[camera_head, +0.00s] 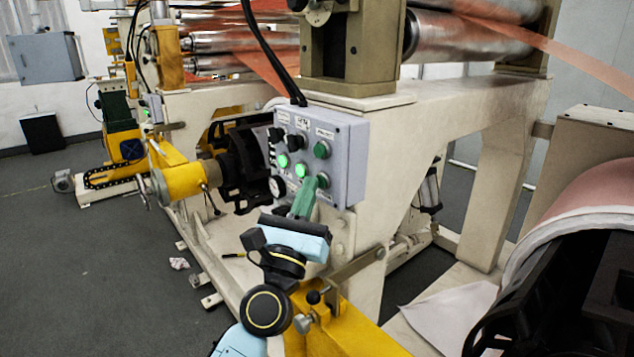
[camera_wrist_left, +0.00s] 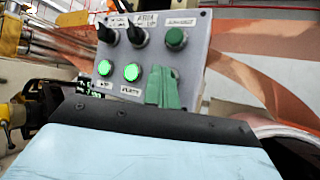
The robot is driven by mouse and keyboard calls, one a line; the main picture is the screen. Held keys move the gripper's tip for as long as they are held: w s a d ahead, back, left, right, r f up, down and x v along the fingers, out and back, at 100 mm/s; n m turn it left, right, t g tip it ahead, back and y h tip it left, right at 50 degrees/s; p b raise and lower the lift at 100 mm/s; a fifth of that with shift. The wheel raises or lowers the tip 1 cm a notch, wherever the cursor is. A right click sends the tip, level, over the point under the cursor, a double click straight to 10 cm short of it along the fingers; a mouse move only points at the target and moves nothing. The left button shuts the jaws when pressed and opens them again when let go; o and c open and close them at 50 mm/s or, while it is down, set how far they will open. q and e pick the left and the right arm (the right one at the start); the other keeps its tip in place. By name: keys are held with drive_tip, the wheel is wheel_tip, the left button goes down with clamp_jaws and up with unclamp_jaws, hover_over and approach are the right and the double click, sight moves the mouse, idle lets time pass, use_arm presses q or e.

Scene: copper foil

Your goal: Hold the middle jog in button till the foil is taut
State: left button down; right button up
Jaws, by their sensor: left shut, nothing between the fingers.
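A grey control box (camera_head: 346,135) is fixed to the machine frame. Its top row has two black knobs and an unlit green button (camera_head: 322,150). Below are two lit green buttons: the left one (camera_head: 283,160) and the middle one (camera_head: 301,170). Their labels are too blurred to read. My left gripper (camera_head: 316,186) has green fingers, shut and empty, pointing at the lower right of the panel. In the left wrist view the fingers (camera_wrist_left: 162,86) cover that spot; contact cannot be told. Copper foil (camera_head: 560,48) runs as a straight-looking band from the rollers. My right gripper is out of view.
A copper-coloured roll (camera_head: 600,195) with a black core stands at the right. A white sheet (camera_head: 445,312) lies below it. Black cables (camera_head: 265,50) hang down to the box. A yellow shaft unit (camera_head: 180,182) stands left of the box. The dark floor (camera_head: 90,255) at left is mostly clear.

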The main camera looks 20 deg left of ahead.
use_arm(q)
drive_tip(key=shift+s, duration=0.15)
idle(0.5)
drive_tip(key=shift+s+a, duration=0.4)
drive_tip(key=shift+s, duration=0.2)
drive_tip(key=s+a, duration=0.1)
drive_tip(key=s, duration=0.2)
drive_tip(key=s+a, duration=0.1)
drive_tip(key=shift+s+a, duration=0.15)
drive_tip(key=shift+a, duration=0.15)
drive_tip(key=shift+d, duration=0.1)
